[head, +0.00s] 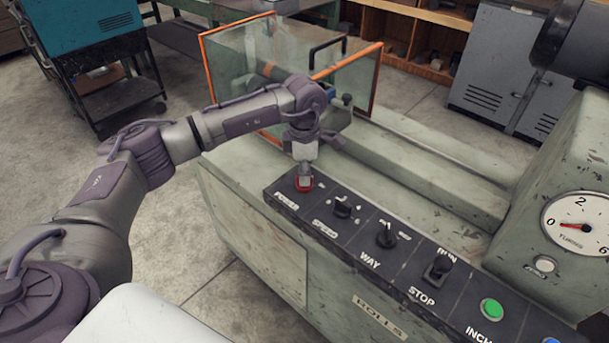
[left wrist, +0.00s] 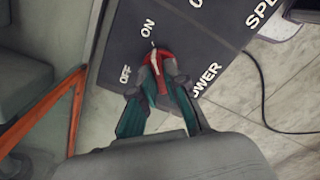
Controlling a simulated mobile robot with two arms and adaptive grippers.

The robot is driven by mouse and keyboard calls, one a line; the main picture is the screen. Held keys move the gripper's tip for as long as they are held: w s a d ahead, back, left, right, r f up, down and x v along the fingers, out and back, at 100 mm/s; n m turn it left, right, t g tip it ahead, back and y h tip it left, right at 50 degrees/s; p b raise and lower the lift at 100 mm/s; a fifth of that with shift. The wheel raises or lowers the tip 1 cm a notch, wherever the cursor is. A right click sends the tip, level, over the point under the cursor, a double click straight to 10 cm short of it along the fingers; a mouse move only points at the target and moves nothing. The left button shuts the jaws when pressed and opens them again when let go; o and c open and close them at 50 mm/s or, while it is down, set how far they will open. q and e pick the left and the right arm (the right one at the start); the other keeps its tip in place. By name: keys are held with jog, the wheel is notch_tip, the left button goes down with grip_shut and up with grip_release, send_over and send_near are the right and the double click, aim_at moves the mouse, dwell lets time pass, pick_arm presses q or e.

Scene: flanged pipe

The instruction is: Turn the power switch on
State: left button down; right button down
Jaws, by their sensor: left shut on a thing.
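The power switch (head: 304,184) is a red knob at the left end of the dark control panel, above the POWER label. In the left wrist view the red switch (left wrist: 158,60) sits between the ON and OFF labels, and its upper end points toward ON. My left gripper (head: 305,178) reaches down from above and is shut on the knob. In the left wrist view its two fingers (left wrist: 160,85) close on either side of the knob and hide part of it. My right gripper is not in view.
The control panel (head: 365,262) carries black knobs, a lever and a green button (head: 491,309) to the right of the switch. A clear guard with an orange frame (head: 376,80) stands behind my left arm. A gauge (head: 580,224) is at the right.

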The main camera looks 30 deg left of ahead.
pick_arm(q)
jog(key=shift+w+r, duration=0.1)
dwell(0.3)
jog(key=c, duration=1.2)
grip_release()
notch_tip(320, 180, up, 12)
